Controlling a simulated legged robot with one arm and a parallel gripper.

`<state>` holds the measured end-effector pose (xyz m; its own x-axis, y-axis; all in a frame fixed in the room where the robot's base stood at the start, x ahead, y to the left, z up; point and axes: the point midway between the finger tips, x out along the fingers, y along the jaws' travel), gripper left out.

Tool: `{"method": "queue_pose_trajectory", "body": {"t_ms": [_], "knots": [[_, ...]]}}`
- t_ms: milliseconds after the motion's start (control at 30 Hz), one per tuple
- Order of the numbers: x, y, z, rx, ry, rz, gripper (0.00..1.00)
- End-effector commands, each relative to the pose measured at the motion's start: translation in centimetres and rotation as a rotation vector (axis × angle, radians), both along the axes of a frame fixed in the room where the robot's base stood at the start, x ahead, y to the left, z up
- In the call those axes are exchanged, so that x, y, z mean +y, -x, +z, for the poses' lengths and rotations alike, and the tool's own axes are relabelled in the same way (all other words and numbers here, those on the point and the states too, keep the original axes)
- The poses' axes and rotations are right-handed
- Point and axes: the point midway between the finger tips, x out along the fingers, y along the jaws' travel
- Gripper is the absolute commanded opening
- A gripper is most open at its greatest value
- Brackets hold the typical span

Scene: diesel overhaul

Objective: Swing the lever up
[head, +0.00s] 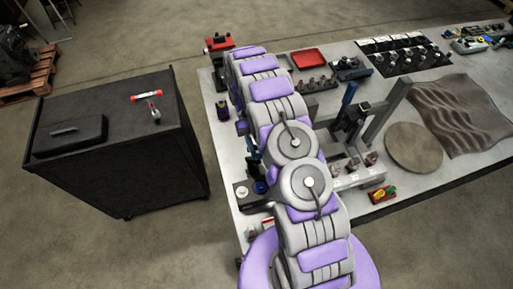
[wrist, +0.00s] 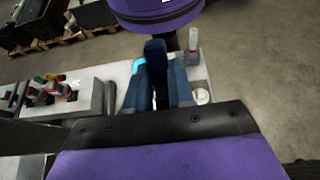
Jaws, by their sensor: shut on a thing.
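My gripper (wrist: 159,88) shows in the wrist view with its two blue fingers closed around a dark blue lever (wrist: 155,50). The lever's blunt end stands out between the fingertips; its pivot and lower part are hidden. In the head view my purple and grey arm reaches over the bench and covers most of this spot. Blue parts (head: 258,155) show just left of the arm there, and I cannot tell finger from lever.
The light workbench (head: 225,130) holds a red tray (head: 308,59), a blue-handled black device (head: 349,115), a round disc (head: 414,147) and a wavy plate (head: 465,110). A dark cabinet (head: 115,150) stands left, with clear floor between.

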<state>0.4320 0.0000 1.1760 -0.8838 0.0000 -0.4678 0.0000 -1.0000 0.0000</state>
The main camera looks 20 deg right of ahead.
Motion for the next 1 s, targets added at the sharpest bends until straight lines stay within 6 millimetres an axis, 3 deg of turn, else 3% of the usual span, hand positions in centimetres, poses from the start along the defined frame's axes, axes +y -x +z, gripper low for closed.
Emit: {"method": "queue_pose_trajectory", "body": {"t_ms": [33,67,333,667,1000], "knots": [[0.0,-0.1,-0.1,-0.005,0.0,0.0,0.0],[0.0,-0.1,-0.1,-0.005,0.0,0.0,0.24],[0.0,0.1,0.0,-0.003,0.0,0.0,0.49],[0.0,0.2,0.4,-0.001,0.0,0.0,0.49],[0.1,0.1,3.8,-0.002,0.001,0.0,0.49]]}}
